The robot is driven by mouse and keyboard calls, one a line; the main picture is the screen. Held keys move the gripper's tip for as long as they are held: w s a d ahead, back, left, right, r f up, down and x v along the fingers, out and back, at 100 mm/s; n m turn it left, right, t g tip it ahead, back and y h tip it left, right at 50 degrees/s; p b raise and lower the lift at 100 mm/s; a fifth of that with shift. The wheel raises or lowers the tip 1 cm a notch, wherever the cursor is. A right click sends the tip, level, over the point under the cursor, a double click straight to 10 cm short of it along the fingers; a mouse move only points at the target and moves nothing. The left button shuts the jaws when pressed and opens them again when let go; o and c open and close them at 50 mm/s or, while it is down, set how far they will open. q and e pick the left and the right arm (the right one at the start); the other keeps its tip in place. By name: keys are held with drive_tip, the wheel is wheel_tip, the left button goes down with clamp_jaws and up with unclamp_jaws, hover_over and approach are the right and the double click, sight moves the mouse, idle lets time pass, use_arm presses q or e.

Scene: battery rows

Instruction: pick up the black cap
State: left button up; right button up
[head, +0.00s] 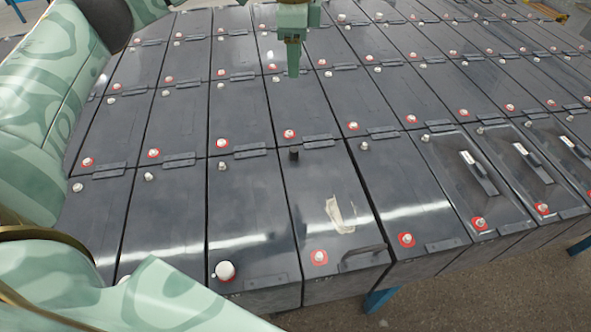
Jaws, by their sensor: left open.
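The black cap (294,153) is a small dark upright cylinder on the top of a battery in the front row, near its far edge. It stands where the other batteries show a bare metal post. My left gripper (292,70) is at the upper middle of the head view, pointing down over the batteries, beyond the cap in the picture and apart from it. Its jaws are seen nearly edge-on and nothing shows between them. My right gripper is not in view.
Rows of dark grey batteries with red-ringed terminals fill the view. A white cap (225,270) sits on a front battery. The battery with the black cap has a torn pale label (340,215) and a black handle (362,255). Bare floor (470,300) lies at lower right.

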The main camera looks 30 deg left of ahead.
use_arm(q)
wheel_tip(320, 180, down, 11)
drive_tip(key=w+b, duration=0.1)
drive_tip(key=b, duration=0.7)
hover_over(293, 149)
drive_tip(key=d, duration=0.1)
wheel_tip(293, 149, down, 10)
drive_tip(key=shift+a+f, duration=0.1)
drive_tip(key=shift+f, duration=0.7)
drive_tip(key=f, duration=0.3)
drive_tip(key=f+b, duration=0.1)
drive_tip(key=shift+a+f, duration=0.25)
drive_tip(key=shift+a, duration=0.1)
drive_tip(key=shift+r, duration=0.1)
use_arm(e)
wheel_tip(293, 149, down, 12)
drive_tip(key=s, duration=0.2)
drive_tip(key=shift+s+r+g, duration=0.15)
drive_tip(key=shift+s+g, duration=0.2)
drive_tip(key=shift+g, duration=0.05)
use_arm(q)
drive_tip(key=c, duration=1)
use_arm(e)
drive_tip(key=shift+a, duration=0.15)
